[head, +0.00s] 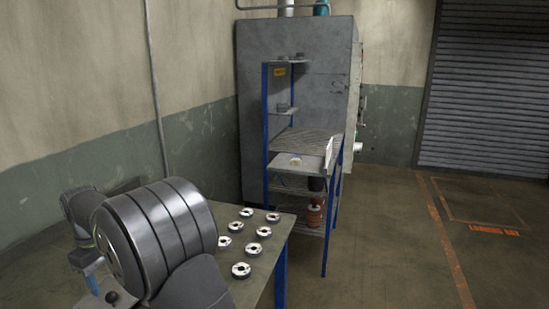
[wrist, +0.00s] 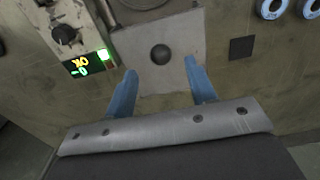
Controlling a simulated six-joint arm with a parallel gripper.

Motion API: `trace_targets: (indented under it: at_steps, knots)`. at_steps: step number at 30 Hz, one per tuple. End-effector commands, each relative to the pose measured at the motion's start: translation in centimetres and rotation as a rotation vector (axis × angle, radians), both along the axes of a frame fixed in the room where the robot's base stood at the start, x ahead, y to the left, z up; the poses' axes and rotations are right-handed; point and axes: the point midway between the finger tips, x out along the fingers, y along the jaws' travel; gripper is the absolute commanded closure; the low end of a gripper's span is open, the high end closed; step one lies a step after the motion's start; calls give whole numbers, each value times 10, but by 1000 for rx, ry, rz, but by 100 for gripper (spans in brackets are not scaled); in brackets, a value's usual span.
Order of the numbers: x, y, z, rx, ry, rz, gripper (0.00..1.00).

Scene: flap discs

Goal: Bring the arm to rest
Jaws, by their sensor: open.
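My gripper (wrist: 160,68) shows in the wrist view with its two blue fingers apart and nothing held between them. Beyond the fingertips, a black ball-shaped knob (wrist: 160,53) sits on a light grey plate; the gap to it is hard to judge. In the head view, my arm fills the lower left and hides most of the gripper. A blue finger shows at the far left, near the black knob (head: 112,297). Several flap discs (head: 241,270) lie apart on the worktable (head: 262,287). Two flap discs (wrist: 270,9) show at the wrist view's top right.
A box with a dial (wrist: 64,34), a lit green button and a display (wrist: 84,64) stands left of the plate. A dark square (wrist: 241,48) lies on the table. A blue-framed shelf rack (head: 305,142) and grey cabinet (head: 345,95) stand behind. The floor at right is clear.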

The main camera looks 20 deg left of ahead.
Motion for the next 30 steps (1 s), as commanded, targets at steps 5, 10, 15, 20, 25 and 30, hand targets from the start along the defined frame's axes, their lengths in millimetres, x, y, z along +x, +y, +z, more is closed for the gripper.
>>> trace_targets:
  at_steps: [5,10,15,20,25,30]
  knots:
    - [0,0,-37,-1,0,0,49]
    - [0,-13,-54,3,-1,-1,49]
    - [0,-44,-53,3,-1,-2,49]
    - [0,-74,-53,3,-1,-2,49]
    - [0,-107,-54,3,-1,-2,49]
    - [0,-141,-54,4,-2,-2,49]
